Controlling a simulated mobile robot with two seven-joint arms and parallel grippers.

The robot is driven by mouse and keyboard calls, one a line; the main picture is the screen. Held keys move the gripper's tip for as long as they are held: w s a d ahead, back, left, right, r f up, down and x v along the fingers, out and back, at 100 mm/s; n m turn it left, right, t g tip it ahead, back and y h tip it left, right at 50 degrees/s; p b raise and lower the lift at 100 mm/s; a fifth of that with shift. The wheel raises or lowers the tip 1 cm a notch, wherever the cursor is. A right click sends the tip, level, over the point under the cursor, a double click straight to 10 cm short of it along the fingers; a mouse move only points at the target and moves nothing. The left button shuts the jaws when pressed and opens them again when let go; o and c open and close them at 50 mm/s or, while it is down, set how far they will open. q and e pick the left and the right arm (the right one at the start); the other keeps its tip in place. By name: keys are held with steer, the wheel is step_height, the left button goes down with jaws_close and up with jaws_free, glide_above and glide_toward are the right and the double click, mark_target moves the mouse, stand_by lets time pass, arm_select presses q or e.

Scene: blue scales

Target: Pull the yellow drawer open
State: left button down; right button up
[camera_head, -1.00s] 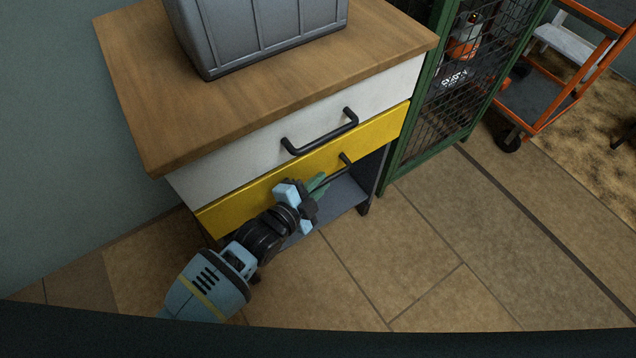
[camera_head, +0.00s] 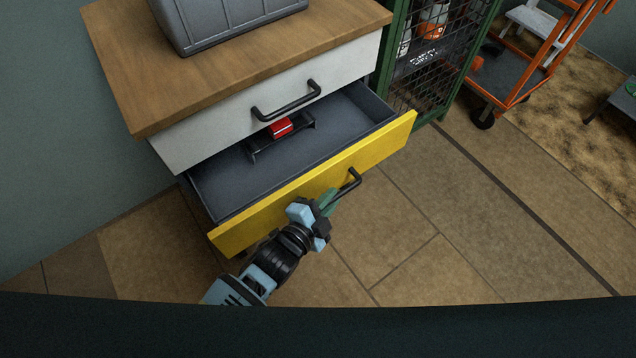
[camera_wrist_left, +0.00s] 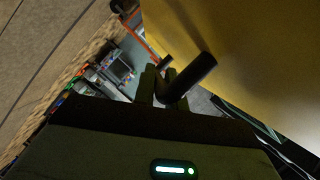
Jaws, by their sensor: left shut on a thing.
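The yellow drawer (camera_head: 315,188) is pulled well out from the cabinet, below a white drawer, and its grey inside shows. Its front also shows in the left wrist view (camera_wrist_left: 230,45). Its black bar handle (camera_head: 352,182) is on the front; in the left wrist view the handle (camera_wrist_left: 190,78) runs between my fingers. My left gripper (camera_head: 328,202) is shut on this handle, in front of the drawer. In the drawer lies a small red object (camera_head: 281,127) by a black tray-like piece (camera_head: 262,150). My right gripper is not in view.
The white drawer (camera_head: 215,132) above is shut, with its own black handle (camera_head: 287,102). A grey bin (camera_head: 225,20) stands on the wooden top (camera_head: 130,75). A green mesh cage (camera_head: 425,75) and an orange cart (camera_head: 510,95) stand to the right. The floor in front is clear.

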arm_select(q)
steer(key=s+d, duration=0.4)
steer(key=s, duration=0.2)
steer(key=shift+d+p, duration=0.2)
steer(key=shift+p, duration=0.25)
steer(key=c, duration=1.5)
jaws_free()
steer(key=shift+o, duration=0.2)
steer(key=p+v, duration=0.1)
steer(key=v, duration=0.7)
steer(key=shift+d, duration=0.1)
